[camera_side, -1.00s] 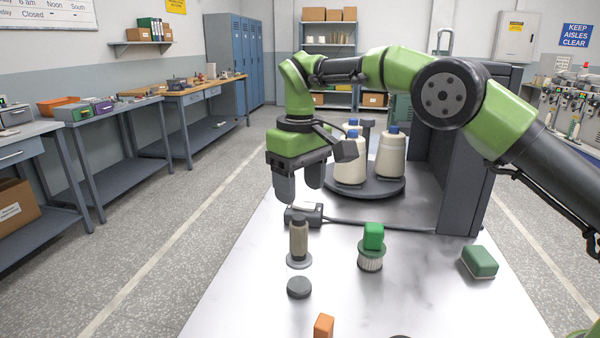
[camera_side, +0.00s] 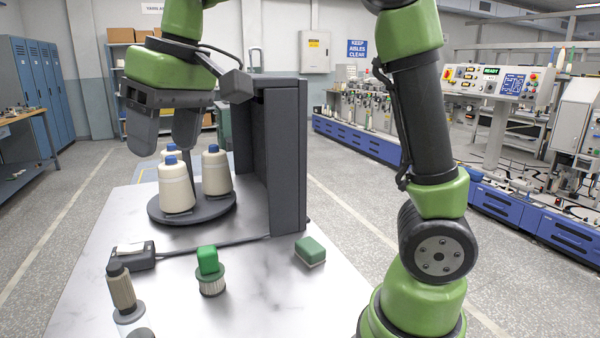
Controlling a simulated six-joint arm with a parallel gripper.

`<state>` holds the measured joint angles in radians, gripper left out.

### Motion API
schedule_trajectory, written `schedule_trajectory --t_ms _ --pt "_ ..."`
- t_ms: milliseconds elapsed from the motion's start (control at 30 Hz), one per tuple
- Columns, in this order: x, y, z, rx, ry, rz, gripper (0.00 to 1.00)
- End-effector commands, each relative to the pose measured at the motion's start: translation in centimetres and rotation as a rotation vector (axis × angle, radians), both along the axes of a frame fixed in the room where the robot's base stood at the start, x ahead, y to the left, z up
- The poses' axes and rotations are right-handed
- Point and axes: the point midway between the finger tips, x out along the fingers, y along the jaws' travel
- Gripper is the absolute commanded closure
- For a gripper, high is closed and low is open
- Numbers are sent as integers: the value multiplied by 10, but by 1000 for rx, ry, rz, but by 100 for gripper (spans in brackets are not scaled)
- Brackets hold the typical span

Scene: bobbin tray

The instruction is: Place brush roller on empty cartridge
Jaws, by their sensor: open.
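A piece with a green block on top and a ring of white bristles below, likely the brush roller (camera_side: 211,284), stands upright on the table. I cannot tell for sure which thing is the empty cartridge. A brown-grey cylinder with a dark cap (camera_side: 122,291) stands on a pale round base at the front left and may be it. My gripper (camera_side: 164,147) is open and empty, pointing down in the upper left, near the tops of the yarn cones and well above the table pieces. Its two fingers are apart.
A small dark box (camera_side: 135,261) and a green block (camera_side: 310,251) lie on the white table (camera_side: 270,300). The table's front middle is clear.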

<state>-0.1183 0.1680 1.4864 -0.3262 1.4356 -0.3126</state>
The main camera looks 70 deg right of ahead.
Motion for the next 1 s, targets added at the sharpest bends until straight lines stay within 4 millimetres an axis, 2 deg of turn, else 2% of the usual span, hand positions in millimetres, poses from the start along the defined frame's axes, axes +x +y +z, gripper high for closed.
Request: schedule_trajectory --t_ms 33,167,300,400,500,600,1000 --pt "-21 -5 7 20 -37 -29 40" --pt "-71 -13 10 78 -122 -115 40" --pt "-119 -19 -3 140 -208 -209 40" --pt "-144 -21 -17 177 -256 -265 40" --pt "-160 -23 -28 201 -289 -304 40" --pt "-167 -23 -35 215 -306 -326 40" --pt "-169 -23 -37 217 -310 -331 40"
